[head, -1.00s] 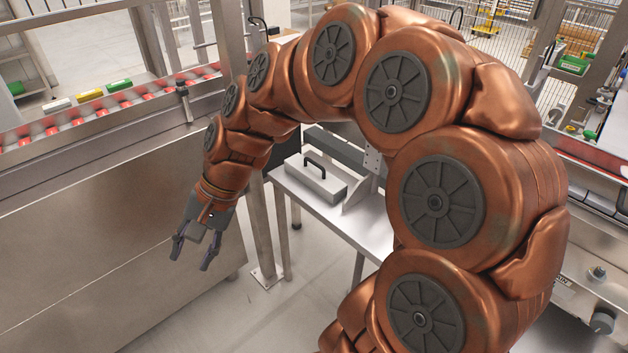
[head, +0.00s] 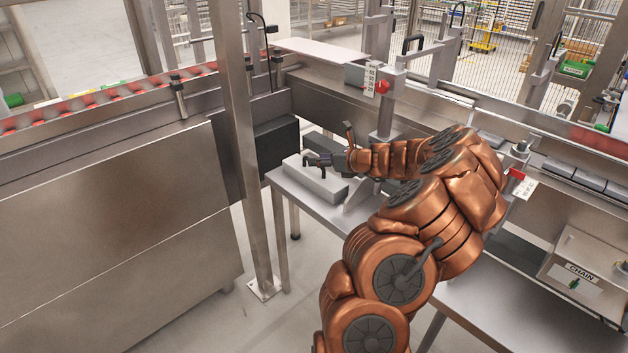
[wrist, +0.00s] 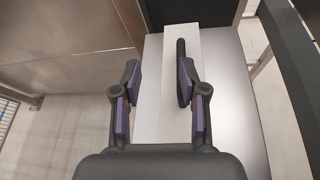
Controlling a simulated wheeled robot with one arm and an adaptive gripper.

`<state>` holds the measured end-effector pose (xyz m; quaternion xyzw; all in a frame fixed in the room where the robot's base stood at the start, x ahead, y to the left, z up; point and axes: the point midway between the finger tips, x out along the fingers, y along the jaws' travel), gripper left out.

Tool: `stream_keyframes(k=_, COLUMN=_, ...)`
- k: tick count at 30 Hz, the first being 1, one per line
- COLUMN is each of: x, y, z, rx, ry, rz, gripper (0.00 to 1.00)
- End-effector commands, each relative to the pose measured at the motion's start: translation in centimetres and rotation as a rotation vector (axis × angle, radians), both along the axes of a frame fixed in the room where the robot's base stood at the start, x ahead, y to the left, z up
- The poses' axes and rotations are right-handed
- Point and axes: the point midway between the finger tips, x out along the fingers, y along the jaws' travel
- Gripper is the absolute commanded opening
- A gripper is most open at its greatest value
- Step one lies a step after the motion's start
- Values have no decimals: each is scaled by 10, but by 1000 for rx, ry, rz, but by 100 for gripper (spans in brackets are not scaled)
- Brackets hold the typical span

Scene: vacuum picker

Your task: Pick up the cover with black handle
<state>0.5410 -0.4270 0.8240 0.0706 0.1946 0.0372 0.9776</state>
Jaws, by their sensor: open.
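The cover (head: 322,187) is a pale grey block with a black handle, lying on a metal table (head: 372,220). In the wrist view the cover (wrist: 152,100) runs lengthwise below my gripper (wrist: 158,76). Its black handle (wrist: 181,48) shows in line with the right finger, which hides part of it; it is not centred between the fingers. My gripper (head: 328,146) is open and empty, above the cover in the head view. Whether a finger touches the handle cannot be told.
A bracket (head: 362,192) stands on the table just right of the cover. A metal post (head: 240,140) rises left of the table, beside a large metal cabinet (head: 110,220). A dark box (head: 277,143) is behind the cover. A conveyor frame runs along the back.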

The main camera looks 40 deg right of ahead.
Motion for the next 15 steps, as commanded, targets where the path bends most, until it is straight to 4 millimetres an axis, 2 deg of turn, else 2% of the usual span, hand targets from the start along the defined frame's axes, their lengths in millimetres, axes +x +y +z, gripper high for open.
stream_keyframes(k=1, x=-5, y=-11, z=-8, rx=19, ry=3, rz=-32, gripper=42)
stream_keyframes(k=4, x=-9, y=-23, z=-14, rx=43, ry=4, rz=-68, gripper=42)
stream_keyframes(k=15, x=15, y=-23, z=-25, rx=45, ry=5, rz=-71, gripper=42)
